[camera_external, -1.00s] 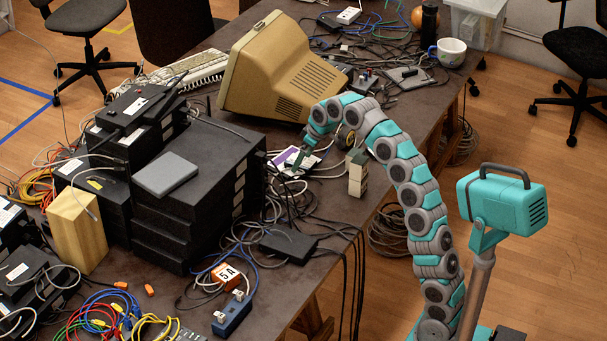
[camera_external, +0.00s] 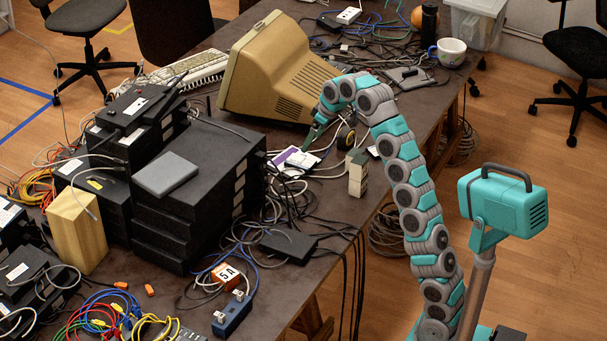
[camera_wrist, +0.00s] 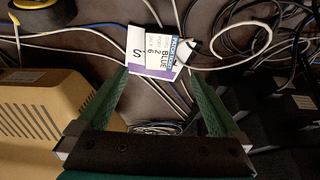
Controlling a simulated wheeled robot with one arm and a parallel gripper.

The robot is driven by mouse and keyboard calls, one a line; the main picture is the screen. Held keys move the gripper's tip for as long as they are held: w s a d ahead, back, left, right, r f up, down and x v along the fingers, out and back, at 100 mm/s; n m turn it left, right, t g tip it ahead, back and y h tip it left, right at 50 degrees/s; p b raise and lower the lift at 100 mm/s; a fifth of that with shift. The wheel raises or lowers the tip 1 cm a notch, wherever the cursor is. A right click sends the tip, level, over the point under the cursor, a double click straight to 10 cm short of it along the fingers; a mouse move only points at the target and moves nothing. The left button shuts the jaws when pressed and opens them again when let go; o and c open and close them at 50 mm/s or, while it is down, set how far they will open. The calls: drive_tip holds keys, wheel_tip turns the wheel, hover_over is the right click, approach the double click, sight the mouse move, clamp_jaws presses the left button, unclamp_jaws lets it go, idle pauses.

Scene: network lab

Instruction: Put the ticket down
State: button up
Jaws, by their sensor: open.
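The ticket (camera_external: 294,158) is a white card with a purple band. It lies among cables on the dark table, between the black boxes and the beige monitor. In the wrist view the ticket (camera_wrist: 156,54) shows printed text reading "BLUE" and a large "S". My gripper (camera_external: 307,146) is above and just right of the ticket in the external view. In the wrist view the green fingers of my gripper (camera_wrist: 162,78) are spread apart with nothing between them, and the ticket lies beyond their tips.
The beige monitor (camera_external: 285,75) stands close behind my gripper. A stack of black boxes (camera_external: 195,190) is to the left. A small grey-green block stack (camera_external: 357,172) stands to the right. Loose cables (camera_external: 290,205) cover much of the table here.

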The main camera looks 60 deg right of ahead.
drive_tip(key=v, duration=0.2)
drive_tip(key=shift+s+r+p, duration=0.1)
drive_tip(key=shift+r+p, duration=0.2)
drive_tip(key=shift+p, duration=0.05)
